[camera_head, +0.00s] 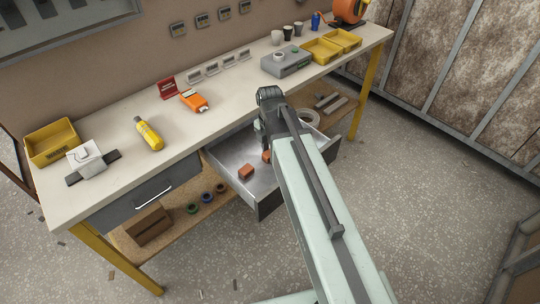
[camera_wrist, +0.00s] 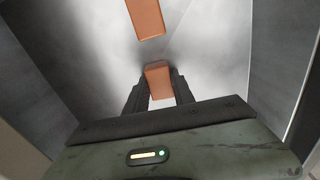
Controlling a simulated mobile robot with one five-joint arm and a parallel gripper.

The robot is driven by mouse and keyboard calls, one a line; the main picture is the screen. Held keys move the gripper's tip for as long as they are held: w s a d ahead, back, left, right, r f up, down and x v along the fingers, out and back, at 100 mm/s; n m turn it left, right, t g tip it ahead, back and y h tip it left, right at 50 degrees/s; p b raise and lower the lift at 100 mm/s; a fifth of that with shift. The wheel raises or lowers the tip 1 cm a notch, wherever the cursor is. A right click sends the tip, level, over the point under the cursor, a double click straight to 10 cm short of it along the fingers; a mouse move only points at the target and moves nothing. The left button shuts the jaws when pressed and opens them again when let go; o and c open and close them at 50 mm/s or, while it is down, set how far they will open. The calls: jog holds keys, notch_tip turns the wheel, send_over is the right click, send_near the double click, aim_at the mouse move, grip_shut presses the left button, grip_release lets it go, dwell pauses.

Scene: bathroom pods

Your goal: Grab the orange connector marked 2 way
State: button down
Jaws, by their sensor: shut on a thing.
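My gripper (camera_wrist: 158,90) reaches into the open drawer and is shut on an orange connector (camera_wrist: 158,76), held between the two dark fingers. In the head view this connector (camera_head: 266,156) is partly hidden by my arm. A second orange connector (camera_wrist: 146,17) lies on the drawer floor beyond the fingertips; it also shows in the head view (camera_head: 246,172), apart from my gripper. No marking is readable on either connector, so I cannot tell which one says 2 way.
The metal drawer (camera_head: 264,203) stands open under the workbench (camera_head: 222,100), its walls close around my gripper. A second drawer (camera_head: 145,195) at the left is closed. On the bench are a yellow bottle (camera_head: 149,134), an orange tool (camera_head: 194,100), yellow bins (camera_head: 52,141) and a grey box (camera_head: 287,62).

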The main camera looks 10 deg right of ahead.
notch_tip(320, 180, up, 10)
jog(key=p, duration=1)
